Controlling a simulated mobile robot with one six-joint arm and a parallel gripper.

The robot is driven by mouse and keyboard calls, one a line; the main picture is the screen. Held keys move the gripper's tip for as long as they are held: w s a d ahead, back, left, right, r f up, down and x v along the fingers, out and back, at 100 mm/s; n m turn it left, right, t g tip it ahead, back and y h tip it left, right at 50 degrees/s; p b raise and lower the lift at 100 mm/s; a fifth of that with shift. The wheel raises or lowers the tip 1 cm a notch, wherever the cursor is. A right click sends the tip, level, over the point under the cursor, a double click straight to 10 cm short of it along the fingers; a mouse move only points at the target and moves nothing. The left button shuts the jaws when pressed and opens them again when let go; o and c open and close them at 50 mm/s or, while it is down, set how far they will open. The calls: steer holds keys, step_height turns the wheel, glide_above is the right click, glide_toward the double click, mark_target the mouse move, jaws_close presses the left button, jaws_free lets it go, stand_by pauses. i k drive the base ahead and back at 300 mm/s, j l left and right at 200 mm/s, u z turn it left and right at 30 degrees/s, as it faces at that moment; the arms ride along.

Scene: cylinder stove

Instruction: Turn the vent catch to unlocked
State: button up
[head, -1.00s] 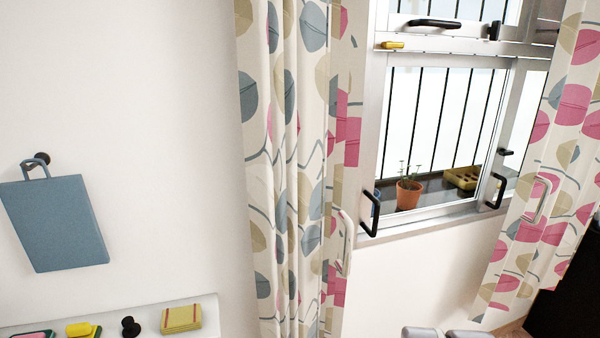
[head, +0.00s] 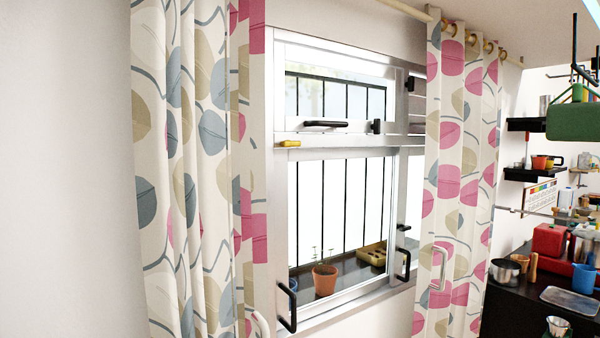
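The window has an upper vent pane (head: 338,98) above a larger lower pane (head: 342,200). A long black bar handle (head: 325,124) lies level on the vent's bottom rail. A small upright black catch (head: 376,126) sits to its right on the same frame; I take it as the vent catch, but its locked or unlocked state is not clear. Another small black fitting (head: 409,84) is on the frame farther right. My gripper is not in view.
Patterned curtains hang left (head: 190,170) and right (head: 460,180) of the window. A yellow piece (head: 288,143) is on the middle rail. A potted plant (head: 324,280) stands behind the lower pane. A black counter with a red box (head: 550,242) is at right.

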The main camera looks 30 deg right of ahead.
mark_target(376, 126)
steer(key=z, duration=1.35)
